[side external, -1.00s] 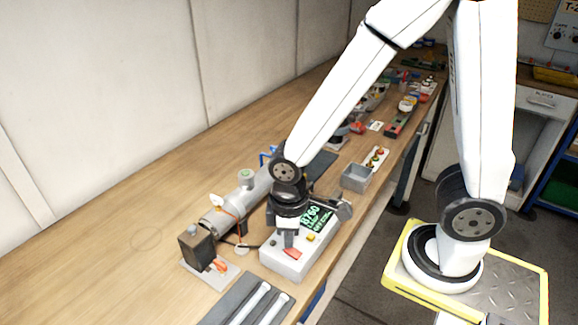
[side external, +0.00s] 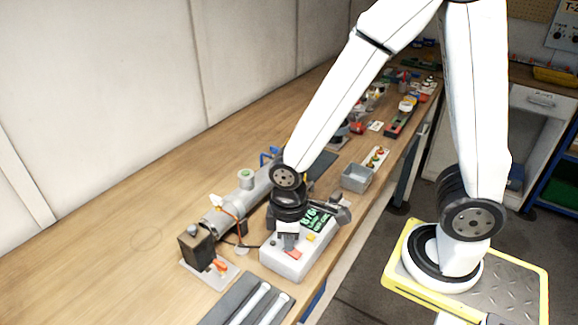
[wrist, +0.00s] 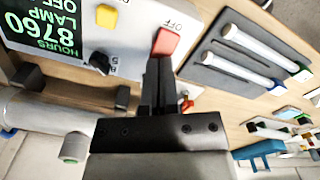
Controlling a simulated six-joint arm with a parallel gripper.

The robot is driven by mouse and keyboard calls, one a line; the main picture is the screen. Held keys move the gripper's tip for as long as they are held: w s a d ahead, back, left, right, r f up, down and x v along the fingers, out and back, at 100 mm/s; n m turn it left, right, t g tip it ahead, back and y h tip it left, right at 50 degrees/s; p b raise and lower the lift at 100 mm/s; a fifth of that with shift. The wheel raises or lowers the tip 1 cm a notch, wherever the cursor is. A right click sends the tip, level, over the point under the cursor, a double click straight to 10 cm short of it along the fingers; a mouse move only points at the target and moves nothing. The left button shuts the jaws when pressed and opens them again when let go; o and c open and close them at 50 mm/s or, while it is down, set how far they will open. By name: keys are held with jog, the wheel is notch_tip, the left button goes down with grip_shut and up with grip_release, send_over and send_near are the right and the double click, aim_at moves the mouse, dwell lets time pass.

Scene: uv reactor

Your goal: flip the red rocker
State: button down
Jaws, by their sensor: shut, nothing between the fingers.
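The red rocker (wrist: 167,42) is set in the face of a white control box (side external: 283,265), beside an "OFF" marking in the wrist view. It also shows in the side view (side external: 294,254) just below my fingertips. My gripper (wrist: 159,62) is shut and empty, its fingertips at the rocker's near edge in the wrist view. I cannot tell whether they touch it. The fingers hide a little of that edge.
A yellow button (wrist: 106,16) and a black knob (wrist: 97,61) share the box face. A grey tray with white tubes (wrist: 240,58) lies beside the box. An open grey bin (side external: 357,176) is farther along; the bench's left is clear.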

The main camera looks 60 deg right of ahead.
jog(key=shift+f, duration=0.35)
dwell(0.3)
jog(key=shift+r, duration=0.15)
jog(key=shift+r, duration=3.4)
jog(key=d+m+t, duration=0.1)
jog(key=d+m, duration=0.1)
jog(key=w+d+f+m, duration=0.1)
jog(key=d+m, duration=0.1)
jog(key=d, duration=0.1)
jog(key=w+d+f+m+t, duration=0.1)
jog(key=d+m, duration=0.1)
jog(key=d, duration=0.1)
jog(key=shift+d+f+t, duration=0.1)
jog(key=shift+d+t, duration=0.05)
jog(key=shift+t, duration=0.15)
